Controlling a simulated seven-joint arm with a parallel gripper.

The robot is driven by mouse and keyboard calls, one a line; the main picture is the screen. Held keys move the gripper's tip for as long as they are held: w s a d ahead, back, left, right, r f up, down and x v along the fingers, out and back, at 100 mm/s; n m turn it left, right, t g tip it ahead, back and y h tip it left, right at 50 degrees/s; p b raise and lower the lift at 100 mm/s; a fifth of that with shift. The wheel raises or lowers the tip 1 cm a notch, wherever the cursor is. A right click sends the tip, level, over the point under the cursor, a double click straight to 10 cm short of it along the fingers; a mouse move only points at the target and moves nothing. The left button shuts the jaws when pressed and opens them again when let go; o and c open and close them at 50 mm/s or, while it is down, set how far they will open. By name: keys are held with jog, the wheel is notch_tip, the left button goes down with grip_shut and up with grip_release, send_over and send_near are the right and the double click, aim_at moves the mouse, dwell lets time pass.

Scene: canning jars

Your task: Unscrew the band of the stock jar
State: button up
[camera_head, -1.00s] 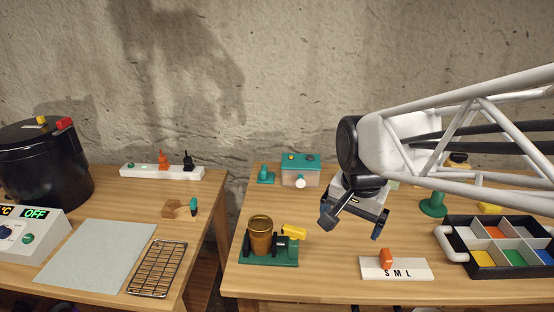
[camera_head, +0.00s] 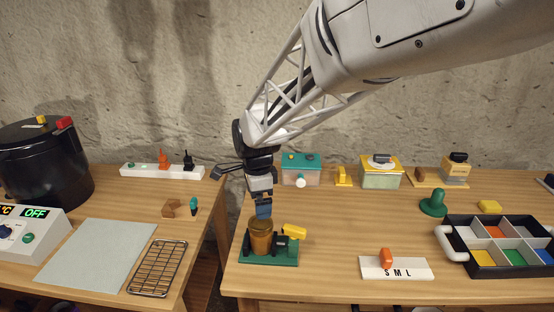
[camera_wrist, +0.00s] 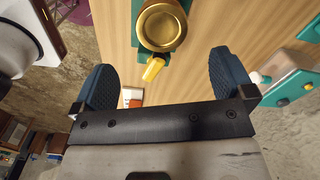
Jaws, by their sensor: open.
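The amber jar (camera_head: 261,242) stands upright in a green holder (camera_head: 284,261) with a yellow lever (camera_head: 294,231) at the front left of the right table. I take it to be the stock jar. Its round gold band (camera_wrist: 161,8) shows from above in the wrist view, where the yellow lever (camera_wrist: 153,69) points toward my gripper. My gripper (camera_head: 263,209) is just above or behind the jar's top in the head view. In the wrist view my gripper (camera_wrist: 164,80) is open, its blue fingers wide apart and empty, with the band beyond them. I cannot tell the exact height gap.
A teal-lidded box (camera_head: 300,170) and a yellow-lidded box (camera_head: 381,173) stand at the back. An S M L board (camera_head: 410,269) and a sectioned tray (camera_head: 457,257) lie to the right. The table between the holder and the board is clear. A gap separates the two tables.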

aim_at(259, 223)
jog(key=shift+a, duration=0.2)
jog(key=shift+f, duration=0.15)
jog(key=shift+f, duration=3.8)
jog(key=shift+c, duration=0.3)
jog(key=c, duration=1)
jog(key=shift+d+n, duration=0.1)
jog(key=shift+n, duration=2.2)
